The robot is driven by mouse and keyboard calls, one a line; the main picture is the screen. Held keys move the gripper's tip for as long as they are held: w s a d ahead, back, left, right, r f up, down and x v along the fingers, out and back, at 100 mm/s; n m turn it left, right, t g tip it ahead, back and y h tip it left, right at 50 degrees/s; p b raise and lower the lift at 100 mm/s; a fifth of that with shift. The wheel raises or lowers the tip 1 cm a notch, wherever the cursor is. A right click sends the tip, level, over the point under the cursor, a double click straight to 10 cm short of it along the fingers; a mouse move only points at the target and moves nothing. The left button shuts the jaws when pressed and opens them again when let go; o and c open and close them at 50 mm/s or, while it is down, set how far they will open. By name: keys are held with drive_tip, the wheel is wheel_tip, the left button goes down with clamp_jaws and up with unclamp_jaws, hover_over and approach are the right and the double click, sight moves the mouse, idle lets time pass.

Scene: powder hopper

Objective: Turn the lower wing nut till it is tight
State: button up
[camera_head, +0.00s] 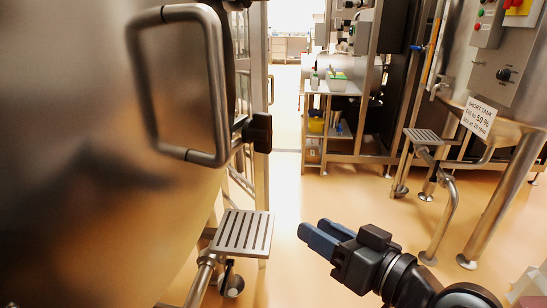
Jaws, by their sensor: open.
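My gripper (318,234) is in the lower middle of the head view, with its dark blue fingers pointing left. It is empty and apart from everything around it. A large steel vessel wall or door (75,130) fills the left side and carries a looped steel handle (213,95). A black knob (259,132) sticks out at its edge, just right of the handle; I cannot tell whether it is a wing nut. No lower wing nut can be made out clearly. My gripper is below and to the right of the knob.
A slatted steel step (243,232) stands left of my gripper. A shelf cart (332,90) stands behind. The orange floor between is clear.

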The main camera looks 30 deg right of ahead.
drive_tip(key=w+d+r+n+y+b, duration=0.2)
drive_tip(key=w+r+n+y, duration=0.25)
drive_tip(key=r, duration=0.25)
drive_tip(key=n+g+y+b, duration=0.2)
drive_tip(key=n+y, duration=0.2)
drive_tip(key=n, duration=0.1)
approach(271, 125)
drive_tip(key=x, duration=0.2)
drive_tip(key=shift+h, duration=0.25)
drive_tip(key=shift+p+x, duration=0.45)
drive_tip(key=shift+x, duration=3.4)
drive_tip(key=shift+r, duration=0.1)
clamp_jaws()
